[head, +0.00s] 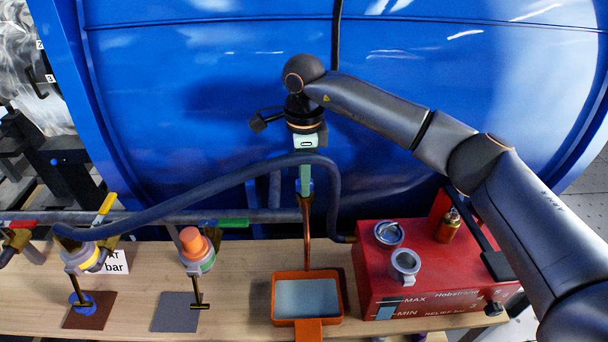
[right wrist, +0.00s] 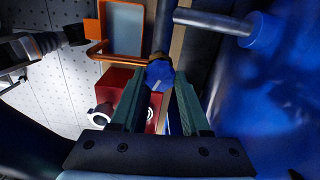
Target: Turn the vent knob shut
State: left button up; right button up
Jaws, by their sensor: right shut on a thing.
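The vent knob (right wrist: 159,74) is a small blue knob with a pale line on its face, above the copper outlet pipe (head: 307,225). My right gripper (right wrist: 158,95) reaches it with two green fingers, one on each side, and is shut on it. In the head view the right gripper (head: 305,180) points down at the pipe's top, and only a little blue of the knob shows behind the fingers. The pipe runs down toward the orange tray (head: 308,322). My left gripper is in neither view.
A red tank box (head: 440,280) with metal caps stands right of the tray. Green-handled (head: 233,222) and yellow-handled (head: 105,205) valves stand left. Bare bench (head: 240,300) lies left of the tray.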

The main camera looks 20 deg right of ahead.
grip_shut()
jog(key=shift+m, duration=0.3)
jog(key=m, duration=0.4)
jog(key=shift+m, duration=0.3)
jog(key=m, duration=0.4)
jog(key=shift+w+m, duration=0.1)
jog(key=shift+m, duration=0.2)
jog(key=shift+r+m, duration=0.1)
jog(key=shift+m, duration=1.7)
jog(key=shift+d, duration=0.1)
jog(key=o, duration=1)
grip_release()
